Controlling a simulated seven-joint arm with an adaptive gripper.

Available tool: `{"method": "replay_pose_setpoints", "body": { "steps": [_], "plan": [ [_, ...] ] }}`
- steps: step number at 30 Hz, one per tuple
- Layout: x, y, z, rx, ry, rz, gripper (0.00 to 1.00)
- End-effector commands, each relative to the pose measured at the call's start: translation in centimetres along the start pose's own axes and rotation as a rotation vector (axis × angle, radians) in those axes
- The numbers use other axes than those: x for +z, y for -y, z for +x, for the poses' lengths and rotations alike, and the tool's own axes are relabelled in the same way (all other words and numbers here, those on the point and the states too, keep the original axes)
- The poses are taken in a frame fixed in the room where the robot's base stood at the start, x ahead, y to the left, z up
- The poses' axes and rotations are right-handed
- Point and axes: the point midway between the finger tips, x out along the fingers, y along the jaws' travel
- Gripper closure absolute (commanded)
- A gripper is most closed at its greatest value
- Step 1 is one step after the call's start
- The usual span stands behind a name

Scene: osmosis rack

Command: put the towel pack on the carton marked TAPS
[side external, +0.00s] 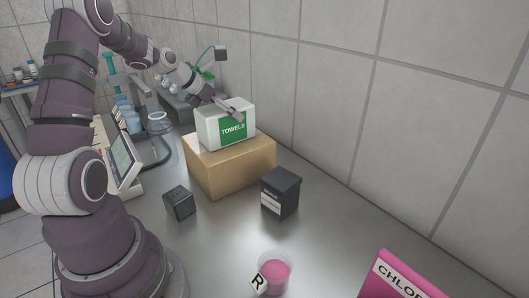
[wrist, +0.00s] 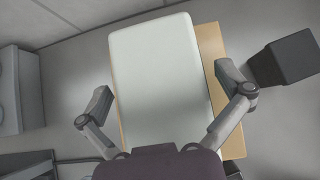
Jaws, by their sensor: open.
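The towel pack (side external: 211,133), white with a green TOWELS label, rests on top of a brown carton (side external: 232,172). In the wrist view the white pack (wrist: 160,75) lies between my fingers, with the carton (wrist: 212,48) showing beyond its right side. My gripper (wrist: 164,94) is open, one finger on each side of the pack, with a visible gap at the left. In the side view my gripper (side external: 232,109) is at the top of the pack. No TAPS marking shows on the carton faces in view.
A black labelled box (side external: 281,193) and a small dark cube (side external: 179,203) stand in front of the carton. A cup of pink liquid (side external: 274,272) and a pink CHLOR-marked box (side external: 395,277) are nearer. Bottles and a screen stand left; the tiled wall is close behind.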

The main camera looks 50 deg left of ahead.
Motion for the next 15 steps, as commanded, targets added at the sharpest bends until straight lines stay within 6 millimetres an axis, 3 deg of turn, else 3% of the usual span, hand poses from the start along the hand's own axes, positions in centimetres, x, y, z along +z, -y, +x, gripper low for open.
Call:
{"method": "replay_pose_setpoints", "body": {
  "steps": [15],
  "plan": [
    [0.0, -0.1, -10.8, 0.005, 0.002, -0.001, 0.00]
  ]
}}
